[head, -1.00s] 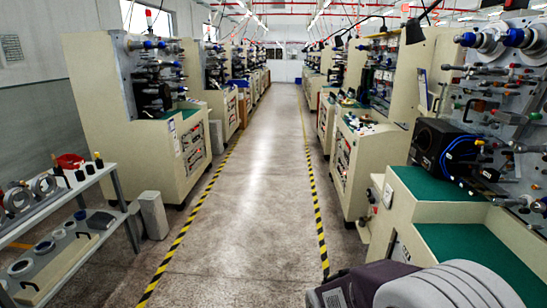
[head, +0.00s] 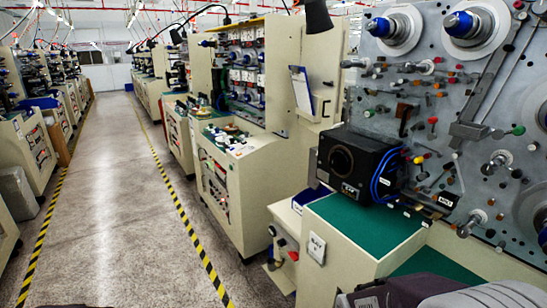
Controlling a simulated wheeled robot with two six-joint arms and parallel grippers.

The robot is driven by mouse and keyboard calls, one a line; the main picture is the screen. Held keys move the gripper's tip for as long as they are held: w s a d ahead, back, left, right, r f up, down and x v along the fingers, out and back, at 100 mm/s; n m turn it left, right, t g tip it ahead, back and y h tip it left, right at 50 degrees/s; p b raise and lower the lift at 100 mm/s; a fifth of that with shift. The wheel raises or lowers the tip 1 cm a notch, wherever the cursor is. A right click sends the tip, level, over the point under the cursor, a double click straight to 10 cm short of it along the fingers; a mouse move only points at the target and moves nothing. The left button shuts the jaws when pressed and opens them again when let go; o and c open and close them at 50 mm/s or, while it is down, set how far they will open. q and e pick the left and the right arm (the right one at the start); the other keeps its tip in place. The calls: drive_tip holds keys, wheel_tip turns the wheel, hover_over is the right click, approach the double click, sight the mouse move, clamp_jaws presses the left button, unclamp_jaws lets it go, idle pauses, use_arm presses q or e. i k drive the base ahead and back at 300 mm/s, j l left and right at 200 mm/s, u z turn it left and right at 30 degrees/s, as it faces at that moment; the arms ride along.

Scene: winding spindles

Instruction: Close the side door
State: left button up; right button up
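The near winding machine (head: 430,130) stands at the right, with a grey panel of spools, knobs and rollers. A cream upright side panel (head: 322,75) with a small dark handle stands at its left edge, with a clipboard (head: 302,90) just left of the handle. I cannot tell for sure whether this panel is the side door, or whether it is open or shut. Neither of my grippers is in view.
A black boxy unit with blue cables (head: 355,165) sits on the green top (head: 352,222) of the near machine. More machines line both sides. The concrete aisle (head: 110,200) between the yellow-black floor stripes is clear.

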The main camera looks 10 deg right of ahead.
sight(321, 52)
drive_tip(key=i+z, duration=0.3)
drive_tip(key=i+j+z, duration=0.3)
drive_tip(key=i+j, duration=0.75)
drive_tip(key=k+j+u, duration=0.05)
